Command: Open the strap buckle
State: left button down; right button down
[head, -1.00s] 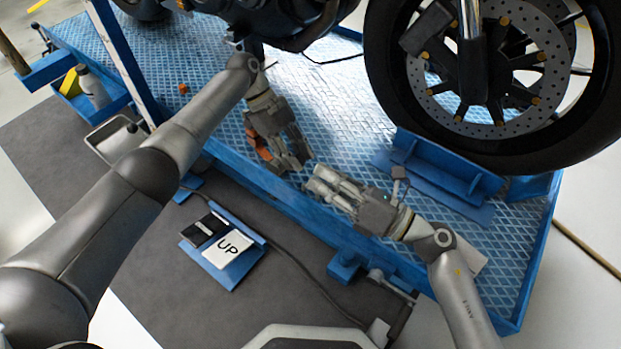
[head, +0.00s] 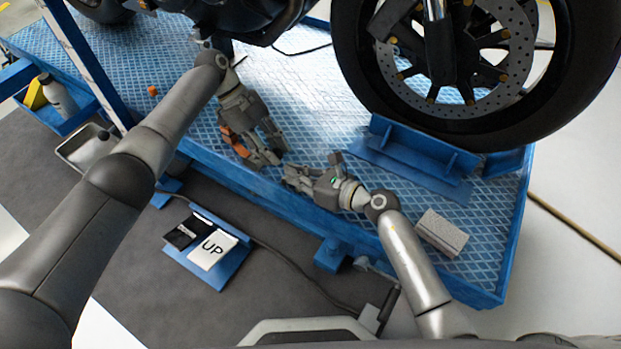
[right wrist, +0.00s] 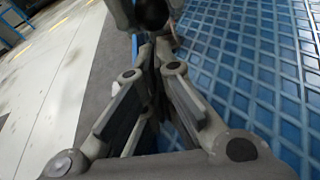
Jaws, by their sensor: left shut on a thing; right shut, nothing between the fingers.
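My left gripper (head: 268,157) is over the near edge of the blue platform, with its fingers shut. An orange strap piece (head: 235,144) shows along its left side. The buckle itself cannot be made out; the fingers hide what lies between them. My right gripper (head: 288,178) is just right of and nearer than the left one, its fingers shut and empty, pointing left towards it. In the right wrist view its fingers (right wrist: 150,72) meet, and a dark rounded part lies just beyond their tips, too close to identify.
The motorcycle front wheel (head: 470,75) stands in a blue wheel chock (head: 420,150) at the right. A grey box (head: 441,232) lies on the blue platform (head: 330,110). A metal tray (head: 82,147), a bottle (head: 58,97) and an "UP" pedal (head: 213,250) are at the left and front.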

pick_arm(q)
jog(key=shift+s, duration=0.1)
pick_arm(e)
jog(key=shift+x, duration=0.95)
pick_arm(q)
jog(key=shift+f, duration=0.1)
pick_arm(e)
jog(key=shift+w+a+r, duration=0.15)
jog(key=shift+r, duration=0.35)
jog(key=shift+w+a+r, duration=0.15)
jog(key=shift+r, duration=0.35)
pick_arm(q)
jog(key=c, duration=1.4)
grip_release()
jog(key=shift+o, duration=0.2)
pick_arm(e)
jog(key=shift+f, duration=0.1)
